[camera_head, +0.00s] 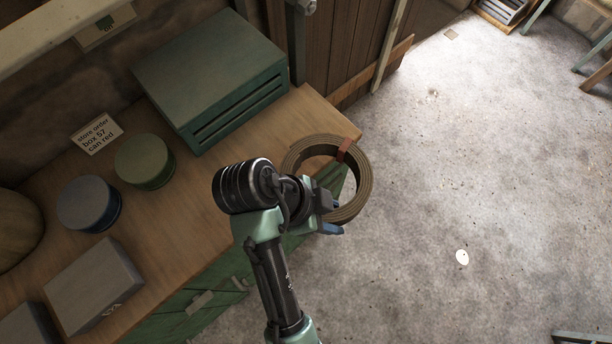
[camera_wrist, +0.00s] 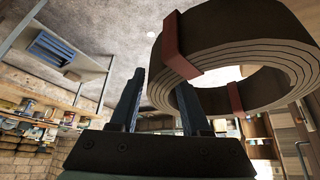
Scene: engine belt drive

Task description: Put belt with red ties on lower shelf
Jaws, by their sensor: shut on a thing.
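The belt with red ties (camera_head: 363,193) is a brown, flat-wound coil. In the head view it is at the bench's right end, partly beyond the edge. One red tie shows there; the wrist view shows two red ties on the coil (camera_wrist: 290,62). My gripper (camera_head: 336,215) is shut on the coil's near side. Its two dark fingers (camera_wrist: 160,80) show in the wrist view, with the coil by the right finger. The exact contact is partly hidden. I cannot tell which shelf is the lower shelf.
The wooden bench (camera_head: 190,225) holds a green slatted box (camera_head: 210,75), a green can (camera_head: 145,162), a blue-grey can (camera_head: 89,204), a grey box (camera_head: 92,287) and a note card (camera_head: 96,134). Open floor (camera_head: 480,170) lies right. The wrist view shows a shelf with a blue crate (camera_wrist: 52,48).

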